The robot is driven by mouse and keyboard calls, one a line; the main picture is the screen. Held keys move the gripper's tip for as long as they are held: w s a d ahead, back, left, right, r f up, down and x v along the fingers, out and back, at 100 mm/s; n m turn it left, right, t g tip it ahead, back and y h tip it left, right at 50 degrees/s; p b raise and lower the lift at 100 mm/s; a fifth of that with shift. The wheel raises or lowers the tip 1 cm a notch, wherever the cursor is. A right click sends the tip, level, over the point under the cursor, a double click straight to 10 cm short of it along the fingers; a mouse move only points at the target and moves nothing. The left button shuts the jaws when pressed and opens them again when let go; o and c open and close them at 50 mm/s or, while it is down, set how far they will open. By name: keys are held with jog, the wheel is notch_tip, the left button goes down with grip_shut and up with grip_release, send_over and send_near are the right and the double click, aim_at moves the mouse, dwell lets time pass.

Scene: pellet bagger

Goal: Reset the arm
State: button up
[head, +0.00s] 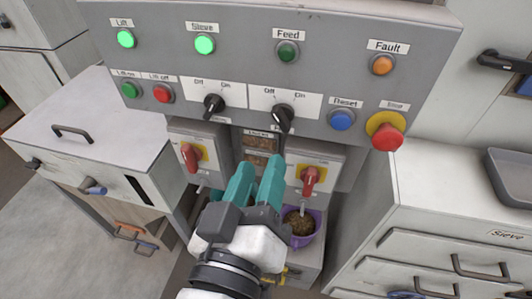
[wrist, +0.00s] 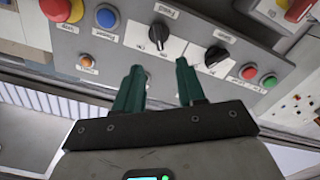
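My gripper (head: 260,164) is in the lower middle of the head view, in front of and below the grey control panel (head: 330,22). Its two teal fingers are apart with nothing between them. In the wrist view my gripper (wrist: 160,66) also shows open and empty, its fingers pointing toward the panel. The blue button labelled Reset (head: 342,120) is on the panel to the right of the gripper. In the wrist view the blue button (wrist: 106,17) is at the upper left. My gripper appears apart from the panel.
A red stop button (head: 387,136) and two black switches (head: 214,105) (head: 283,117) are on the panel. Lift and Sieve lamps glow green. Red-handled switches (head: 190,156) (head: 310,180) flank the gripper. A purple bowl of pellets (head: 301,225) sits below. White cabinets stand both sides.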

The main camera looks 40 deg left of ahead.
jog(key=shift+s+d, duration=0.25)
jog(key=shift+s, duration=0.2)
jog(key=shift+w, duration=0.1)
jog(key=w+d+f+m+g+h, duration=0.25)
jog(key=w+d+f+h, duration=0.2)
jog(key=d+f, duration=0.65)
jog(key=w+d+f+m+g+h, duration=0.2)
jog(key=w+d+f+m+h, duration=0.3)
jog(key=d+f, duration=0.55)
jog(key=s+d+f+m+g+h, duration=0.1)
jog(key=s+d+f+g, duration=0.2)
jog(key=d, duration=0.5)
jog(key=s+d+f+m+g, duration=0.1)
jog(key=s+d+f+g, duration=0.1)
jog(key=d+f, duration=0.4)
jog(key=s+d+f+m+g, duration=0.3)
jog(key=s+d+f+g, duration=0.1)
jog(key=s+d, duration=0.6)
jog(key=shift+s+f+g+y, duration=0.35)
jog(key=shift+s+f, duration=0.35)
jog(key=shift+s, duration=0.5)
